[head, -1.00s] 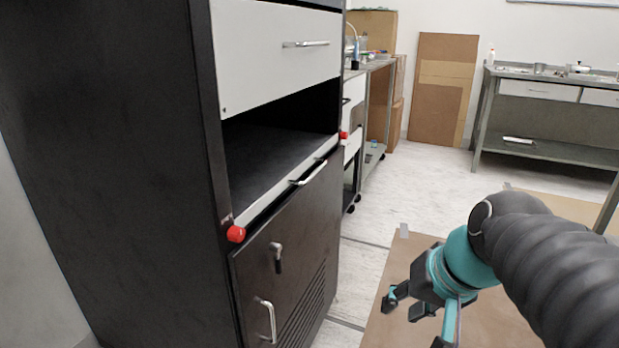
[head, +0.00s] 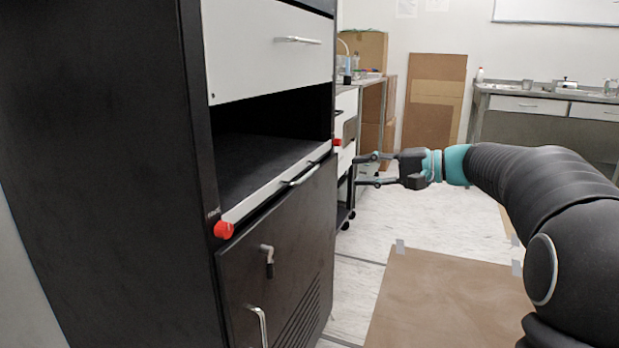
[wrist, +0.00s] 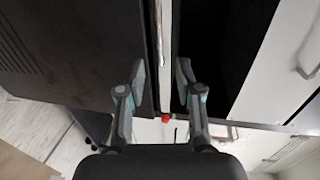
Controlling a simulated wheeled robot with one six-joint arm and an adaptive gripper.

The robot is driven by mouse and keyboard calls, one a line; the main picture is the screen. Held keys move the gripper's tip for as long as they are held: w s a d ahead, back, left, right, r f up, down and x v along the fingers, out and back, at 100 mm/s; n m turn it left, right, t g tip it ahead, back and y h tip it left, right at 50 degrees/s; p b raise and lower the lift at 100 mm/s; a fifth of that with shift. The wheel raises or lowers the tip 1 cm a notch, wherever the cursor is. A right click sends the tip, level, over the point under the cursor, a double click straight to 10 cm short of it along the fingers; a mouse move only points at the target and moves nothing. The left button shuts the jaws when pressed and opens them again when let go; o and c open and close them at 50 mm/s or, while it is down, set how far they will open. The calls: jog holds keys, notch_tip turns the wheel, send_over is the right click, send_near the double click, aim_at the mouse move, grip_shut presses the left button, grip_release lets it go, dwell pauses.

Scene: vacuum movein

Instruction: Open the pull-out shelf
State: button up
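The pull-out shelf is a dark board with a white front strip (head: 257,198) in the open slot of the black cabinet. A silver bar handle (head: 302,176) is fixed on the strip. The shelf looks pushed in flush with the cabinet front. My gripper (head: 362,170) is open and empty, with its fingers pointing left toward the cabinet, to the right of the handle and apart from it. In the wrist view the white strip (wrist: 165,65) runs upright between my open fingers (wrist: 160,75), turned sideways. Whether the handle lies exactly between them I cannot tell.
Red knobs sit at the strip's near end (head: 224,229) and far end (head: 337,142). A white drawer (head: 265,55) is above, and a dark door (head: 285,255) with handles is below. The floor by the cabinet is clear, with a brown sheet (head: 440,300) on it.

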aim_at(309, 172)
jog(key=x, duration=1.3)
jog(key=shift+a, duration=0.1)
grip_shut()
